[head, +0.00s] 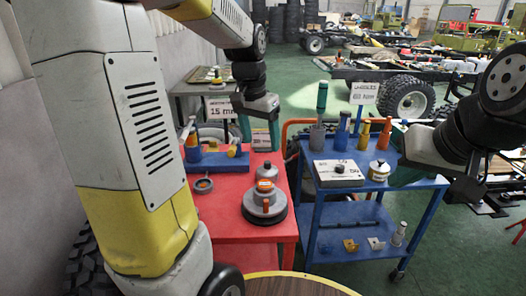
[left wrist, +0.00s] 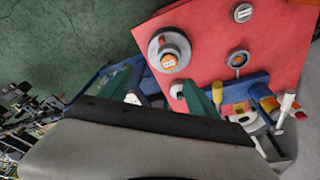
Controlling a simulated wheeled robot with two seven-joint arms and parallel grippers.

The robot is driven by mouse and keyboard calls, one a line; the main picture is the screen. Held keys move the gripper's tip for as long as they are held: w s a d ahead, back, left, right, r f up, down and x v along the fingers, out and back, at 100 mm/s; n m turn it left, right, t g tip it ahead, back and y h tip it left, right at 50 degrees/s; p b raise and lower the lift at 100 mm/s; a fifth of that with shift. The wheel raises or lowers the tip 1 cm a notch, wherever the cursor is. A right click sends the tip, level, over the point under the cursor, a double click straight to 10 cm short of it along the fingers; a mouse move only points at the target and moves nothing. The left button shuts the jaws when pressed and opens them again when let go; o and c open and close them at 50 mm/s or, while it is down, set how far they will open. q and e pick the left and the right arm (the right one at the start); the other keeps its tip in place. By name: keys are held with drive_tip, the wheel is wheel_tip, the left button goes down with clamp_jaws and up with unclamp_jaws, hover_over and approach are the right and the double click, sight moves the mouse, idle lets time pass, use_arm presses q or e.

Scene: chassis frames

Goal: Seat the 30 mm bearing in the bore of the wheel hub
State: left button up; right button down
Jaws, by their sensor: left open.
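The wheel hub (head: 264,208) is a grey disc with a dark rim and orange parts on top, on the red table. It also shows in the left wrist view (left wrist: 183,45). A small grey round piece (left wrist: 242,13) lies on the table in the left wrist view. I cannot tell which piece is the 30 mm bearing. My left gripper (head: 262,133) is open with green fingers, above the table's far part, apart from the hub.
A blue rack (head: 222,164) with tools stands at the table's far left. The blue cart (head: 330,212) on the right holds a grey box (head: 337,174), bottles and small parts.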

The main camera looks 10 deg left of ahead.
use_arm(q)
drive_tip(key=s+d+r+n+t, duration=0.1)
drive_tip(key=s+r+t, duration=0.1)
drive_tip(key=s, duration=0.6)
drive_tip(key=s+r+n+t+h, duration=0.1)
drive_tip(key=s+r+n+t, duration=0.1)
drive_tip(key=s, duration=0.7)
drive_tip(key=shift+d+r, duration=0.15)
drive_tip(key=shift+d, duration=0.2)
